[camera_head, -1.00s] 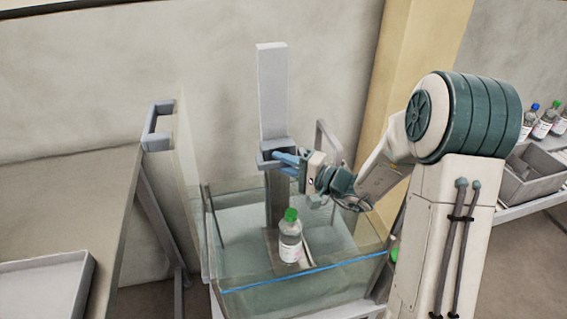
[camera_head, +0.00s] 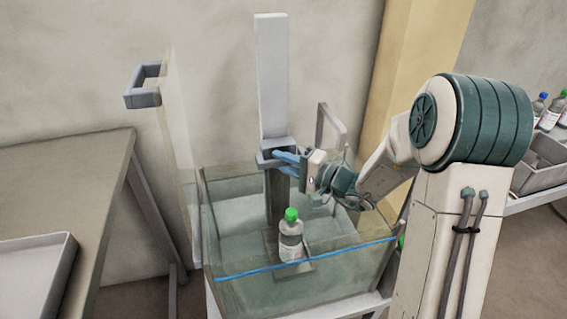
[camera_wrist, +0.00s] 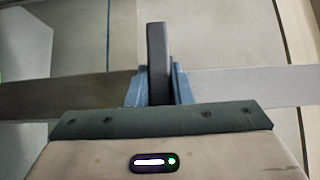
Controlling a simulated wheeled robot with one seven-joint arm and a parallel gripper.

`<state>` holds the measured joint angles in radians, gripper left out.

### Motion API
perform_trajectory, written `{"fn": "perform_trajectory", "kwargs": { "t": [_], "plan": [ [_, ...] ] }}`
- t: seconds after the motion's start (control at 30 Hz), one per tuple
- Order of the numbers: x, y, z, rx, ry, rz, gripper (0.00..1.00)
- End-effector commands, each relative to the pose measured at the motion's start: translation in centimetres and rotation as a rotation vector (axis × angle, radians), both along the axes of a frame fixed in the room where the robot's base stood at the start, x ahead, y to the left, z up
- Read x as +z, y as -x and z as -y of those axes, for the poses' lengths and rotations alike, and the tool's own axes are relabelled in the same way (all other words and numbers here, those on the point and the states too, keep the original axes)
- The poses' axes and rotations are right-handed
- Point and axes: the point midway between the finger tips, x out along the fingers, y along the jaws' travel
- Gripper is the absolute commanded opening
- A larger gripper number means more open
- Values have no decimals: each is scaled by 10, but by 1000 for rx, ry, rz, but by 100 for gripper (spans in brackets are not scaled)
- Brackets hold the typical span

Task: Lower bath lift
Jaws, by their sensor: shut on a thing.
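The bath lift is a pale upright column (camera_head: 271,75) with a grey carriage (camera_head: 270,163) on it and a small platform (camera_head: 303,272) lower down in the glass tank (camera_head: 218,255). A clear bottle with a green cap (camera_head: 291,214) stands upright on the platform, its lower part behind the tank's blue front line. My gripper (camera_head: 278,160) reaches in from the right, with its blue fingers shut on the lift's handle at the carriage. In the wrist view the handle is a dark bar (camera_wrist: 158,55) between the fingers. The grip hides part of the carriage.
A table (camera_head: 75,175) with a pale tray (camera_head: 60,275) stands at the left. A glass panel with a grey handle (camera_head: 130,97) stands beside the tank's left side. At the right, a shelf holds a grey bin (camera_head: 535,180) and several bottles (camera_head: 553,112).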

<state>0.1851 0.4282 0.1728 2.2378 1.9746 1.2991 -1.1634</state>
Motion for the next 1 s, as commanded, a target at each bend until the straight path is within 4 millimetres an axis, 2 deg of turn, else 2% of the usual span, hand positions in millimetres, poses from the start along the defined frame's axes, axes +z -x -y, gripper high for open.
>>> {"fn": "perform_trajectory", "kwargs": {
  "t": [0.07, 0.43, 0.47, 0.53, 0.83, 1.0],
  "plan": [
    [-7, 0, 0, 0, 2, -2, 0],
    [-7, 0, 1, -1, 1, -2, 0],
    [-7, 0, 1, -1, 1, -2, 23],
    [-7, 0, 0, -1, 1, -2, 42],
    [-5, 0, 0, 1, 1, 0, 42],
    [11, 0, 0, 0, 1, 3, 42]
  ]
}}
